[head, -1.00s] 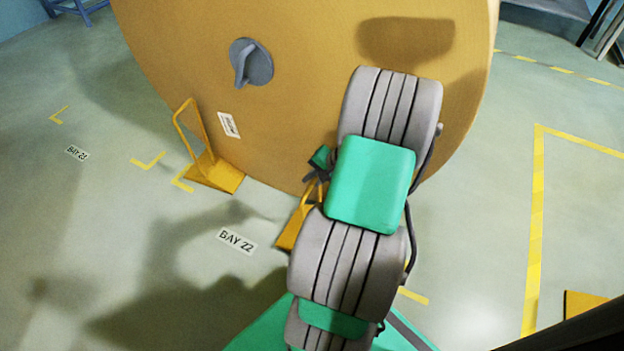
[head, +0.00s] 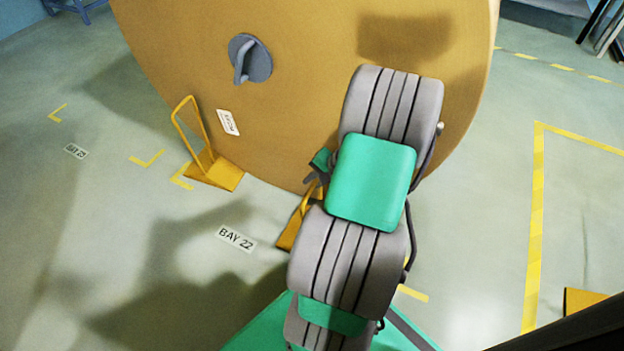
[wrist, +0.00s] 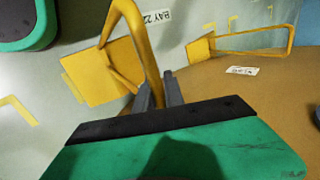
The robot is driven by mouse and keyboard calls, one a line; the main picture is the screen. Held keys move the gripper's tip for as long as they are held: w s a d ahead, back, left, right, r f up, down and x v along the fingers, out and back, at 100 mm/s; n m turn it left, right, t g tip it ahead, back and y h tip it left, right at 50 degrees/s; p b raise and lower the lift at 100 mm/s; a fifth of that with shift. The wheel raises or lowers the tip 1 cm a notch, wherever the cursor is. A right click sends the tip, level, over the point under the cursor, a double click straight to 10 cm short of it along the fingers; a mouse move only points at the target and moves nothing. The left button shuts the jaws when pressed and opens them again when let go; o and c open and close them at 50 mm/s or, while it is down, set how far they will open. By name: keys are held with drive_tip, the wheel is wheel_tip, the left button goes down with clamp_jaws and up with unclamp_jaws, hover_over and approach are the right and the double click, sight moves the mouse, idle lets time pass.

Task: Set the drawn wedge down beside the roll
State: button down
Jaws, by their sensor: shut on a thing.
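A yellow wedge (head: 294,229) with a tall loop handle is beside the lower edge of the big brown roll (head: 300,90). My gripper (head: 317,180) is shut on its handle, partly hidden by my arm in the head view. In the wrist view the handle of this wedge (wrist: 92,75) passes between my two grey fingers (wrist: 158,88), and its plate is left of the roll face (wrist: 240,95). I cannot tell whether its plate touches the floor or the roll.
A second yellow wedge (head: 213,172) stands at the roll's lower left edge. A floor label, BAY 22 (head: 236,238), lies left of the held wedge. Yellow corner marks (head: 147,159) are on the floor at left. Open floor extends left, and a yellow-taped area (head: 535,230) is at right.

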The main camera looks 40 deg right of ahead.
drive_tip(key=shift+f+b, duration=0.45)
drive_tip(key=shift+f, duration=0.35)
idle(0.6)
drive_tip(key=c, duration=1.3)
unclamp_jaws()
drive_tip(key=shift+c, duration=0.2)
drive_tip(key=shift+s, duration=0.1)
